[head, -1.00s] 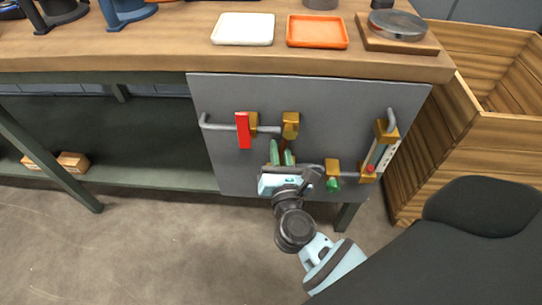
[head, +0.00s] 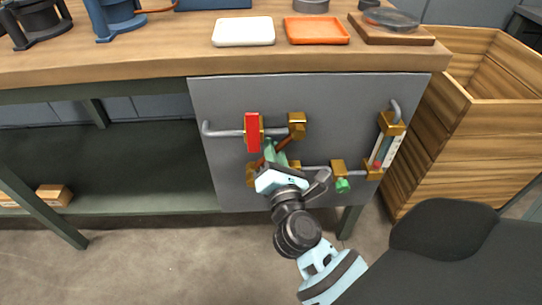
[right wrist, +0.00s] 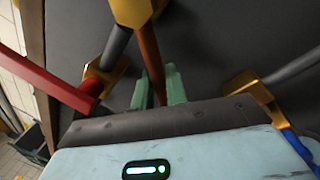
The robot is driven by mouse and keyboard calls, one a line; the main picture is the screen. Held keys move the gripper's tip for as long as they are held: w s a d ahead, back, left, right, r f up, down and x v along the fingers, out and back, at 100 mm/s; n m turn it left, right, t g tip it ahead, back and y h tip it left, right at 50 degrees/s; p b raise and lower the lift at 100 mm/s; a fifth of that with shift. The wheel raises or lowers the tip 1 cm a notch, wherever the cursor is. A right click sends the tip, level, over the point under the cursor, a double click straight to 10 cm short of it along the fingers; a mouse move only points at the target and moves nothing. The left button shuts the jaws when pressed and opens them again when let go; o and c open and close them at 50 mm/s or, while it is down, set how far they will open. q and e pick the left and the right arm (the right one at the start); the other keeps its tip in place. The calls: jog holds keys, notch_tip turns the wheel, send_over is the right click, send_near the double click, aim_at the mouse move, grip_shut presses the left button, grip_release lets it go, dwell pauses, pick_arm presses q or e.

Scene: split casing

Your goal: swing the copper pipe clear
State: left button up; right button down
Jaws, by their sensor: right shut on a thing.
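The copper pipe (head: 283,143) slants down and left on the grey panel from an upper brass fitting (head: 297,124). A brass piece (head: 252,173) shows at its lower left, beside my gripper. My right gripper (head: 271,153) is shut on the copper pipe. In the right wrist view the copper pipe (right wrist: 150,62) runs down from the brass fitting (right wrist: 132,10) between the green fingertips (right wrist: 160,88). Its lower part is hidden by the gripper body. The brass fitting (head: 295,165) of the lower grey pipe stands apart, to the right. My left gripper is out of view.
A red lever (head: 252,132) hangs on the upper grey pipe, just left of the copper pipe. A green knob (head: 342,185) and a gauge strip (head: 385,152) are on the right. The workbench (head: 150,57) overhangs the panel (head: 222,98). A wooden crate (head: 450,150) stands right.

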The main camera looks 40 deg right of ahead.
jog(key=shift+w+a+r+m+b, duration=0.15)
jog(key=shift+a+r+m+b, duration=0.15)
jog(key=shift+m, duration=0.25)
jog(key=shift+w+a+r+m+b, duration=0.1)
jog(key=shift+r+m+b, duration=0.1)
jog(key=shift+m+b, duration=0.25)
jog(key=c, duration=1.5)
grip_release()
